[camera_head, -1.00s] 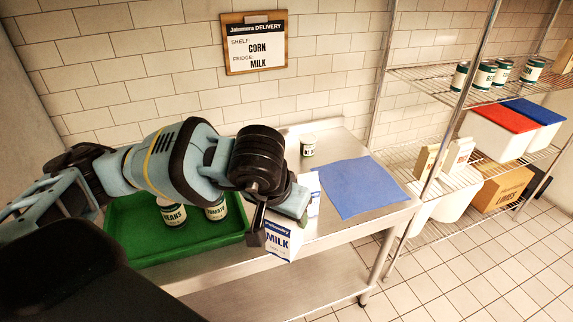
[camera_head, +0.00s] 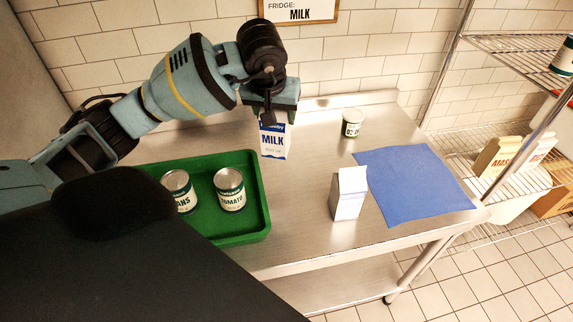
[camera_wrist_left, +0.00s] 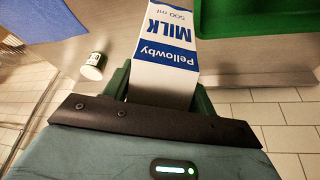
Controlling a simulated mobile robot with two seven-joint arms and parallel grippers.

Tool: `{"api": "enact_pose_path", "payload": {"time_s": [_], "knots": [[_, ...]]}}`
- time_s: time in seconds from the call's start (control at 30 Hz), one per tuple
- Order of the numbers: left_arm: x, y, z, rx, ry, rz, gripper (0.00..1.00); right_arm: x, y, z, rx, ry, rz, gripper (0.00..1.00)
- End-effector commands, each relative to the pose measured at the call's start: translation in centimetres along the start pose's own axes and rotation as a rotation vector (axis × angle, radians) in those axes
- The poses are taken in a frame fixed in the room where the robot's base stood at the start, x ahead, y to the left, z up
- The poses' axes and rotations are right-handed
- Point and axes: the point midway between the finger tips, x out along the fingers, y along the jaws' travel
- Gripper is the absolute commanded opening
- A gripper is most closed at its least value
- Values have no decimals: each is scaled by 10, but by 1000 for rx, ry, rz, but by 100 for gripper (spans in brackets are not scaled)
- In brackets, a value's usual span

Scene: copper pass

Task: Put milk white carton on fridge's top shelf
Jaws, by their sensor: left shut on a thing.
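The white milk carton (camera_head: 275,141) with blue print hangs in my left gripper (camera_head: 271,112), towards the back of the steel table in the head view. In the left wrist view the carton (camera_wrist_left: 163,60), lettered "Pellowby MILK 500 ml", sits between the two fingers of the gripper (camera_wrist_left: 160,92), which is shut on it. The gripper covers the carton's top. A second white carton (camera_head: 348,194) stands on the table to the right, its label not readable. The fridge and its top shelf are not recognisable in view. My right gripper is not in view.
A green tray (camera_head: 256,238) holds a beans can (camera_head: 180,191) and a tomato can (camera_head: 229,190). A blue mat (camera_head: 415,185) and a small can (camera_head: 352,122) are on the steel table (camera_head: 305,225). A wire shelf rack (camera_head: 510,45) stands at the right.

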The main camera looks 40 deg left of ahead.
Motion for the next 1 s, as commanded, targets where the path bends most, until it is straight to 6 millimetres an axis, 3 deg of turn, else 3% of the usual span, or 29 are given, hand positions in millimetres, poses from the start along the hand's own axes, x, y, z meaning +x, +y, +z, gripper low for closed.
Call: {"api": "enact_pose_path", "payload": {"time_s": [0.37, 0.7, 1.0], "knots": [[5, -8, -7, -26, 0, -7, 16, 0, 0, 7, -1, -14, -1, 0], [51, -8, 13, -24, -2, -8, 16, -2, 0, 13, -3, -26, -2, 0], [60, -8, 17, -25, 1, -6, 16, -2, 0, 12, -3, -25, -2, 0]]}}
